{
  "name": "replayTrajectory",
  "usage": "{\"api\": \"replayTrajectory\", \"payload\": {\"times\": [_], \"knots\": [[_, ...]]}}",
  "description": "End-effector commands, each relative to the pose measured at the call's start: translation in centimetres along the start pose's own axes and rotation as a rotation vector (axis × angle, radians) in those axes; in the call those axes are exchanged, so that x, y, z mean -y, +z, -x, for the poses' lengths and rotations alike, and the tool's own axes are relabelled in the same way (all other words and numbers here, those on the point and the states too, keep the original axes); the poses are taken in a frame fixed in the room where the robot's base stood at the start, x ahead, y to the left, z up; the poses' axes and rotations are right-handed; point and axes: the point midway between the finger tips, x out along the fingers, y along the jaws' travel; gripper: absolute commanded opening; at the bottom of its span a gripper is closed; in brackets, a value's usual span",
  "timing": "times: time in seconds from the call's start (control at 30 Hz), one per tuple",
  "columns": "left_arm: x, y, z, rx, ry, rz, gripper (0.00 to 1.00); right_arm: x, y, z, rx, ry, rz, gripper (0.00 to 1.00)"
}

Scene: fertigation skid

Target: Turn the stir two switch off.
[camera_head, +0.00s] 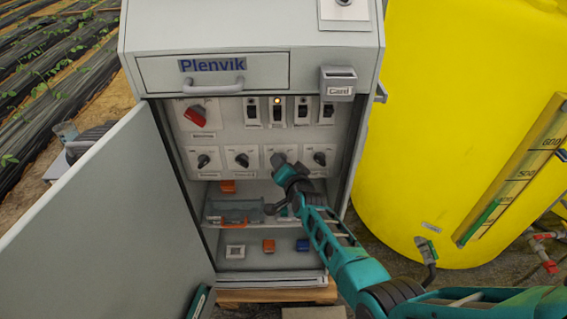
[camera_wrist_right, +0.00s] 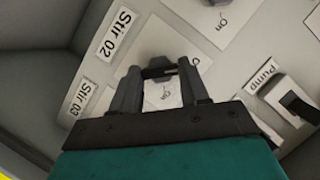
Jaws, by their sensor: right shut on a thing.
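The stir two switch is a rotary knob (camera_wrist_right: 160,69) on a light plate beside the "Stir 02" label (camera_wrist_right: 118,33) in the wrist view. My right gripper (camera_wrist_right: 163,84) has its fingers on either side of this knob and is shut on it. An "On" mark shows between the fingers. In the head view my right gripper (camera_head: 279,162) reaches the third knob of the lower row and covers most of it. Which way the knob points is hidden. My left gripper is not in view.
Neighbouring knobs (camera_head: 242,160) and (camera_head: 320,158) sit close on both sides. Black toggles (camera_head: 277,112) and a red rotary switch (camera_head: 195,115) are above. The open cabinet door (camera_head: 110,220) stands left, a yellow tank (camera_head: 450,120) right. Shelves (camera_head: 262,262) with small parts lie below.

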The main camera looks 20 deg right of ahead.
Motion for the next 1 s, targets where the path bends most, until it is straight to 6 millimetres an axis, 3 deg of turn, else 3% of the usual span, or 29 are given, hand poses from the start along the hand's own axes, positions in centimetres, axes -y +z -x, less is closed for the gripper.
{"api": "replayTrajectory", "payload": {"times": [0.33, 0.37, 0.6, 1.0], "knots": [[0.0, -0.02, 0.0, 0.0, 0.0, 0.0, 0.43, -0.07, -0.01, 0.0, 0.0, 0.001, 0.006, 0.14], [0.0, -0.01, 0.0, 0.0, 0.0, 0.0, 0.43, -0.07, -0.02, 0.0, 0.0, 0.001, 0.006, 0.47], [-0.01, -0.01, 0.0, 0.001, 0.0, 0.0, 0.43, -0.05, -0.03, 0.0, 0.0, 0.001, 0.004, 0.7], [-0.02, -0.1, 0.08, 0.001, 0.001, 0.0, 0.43, 0.08, -0.11, 0.04, 0.0, 0.0, 0.003, 0.7]]}}
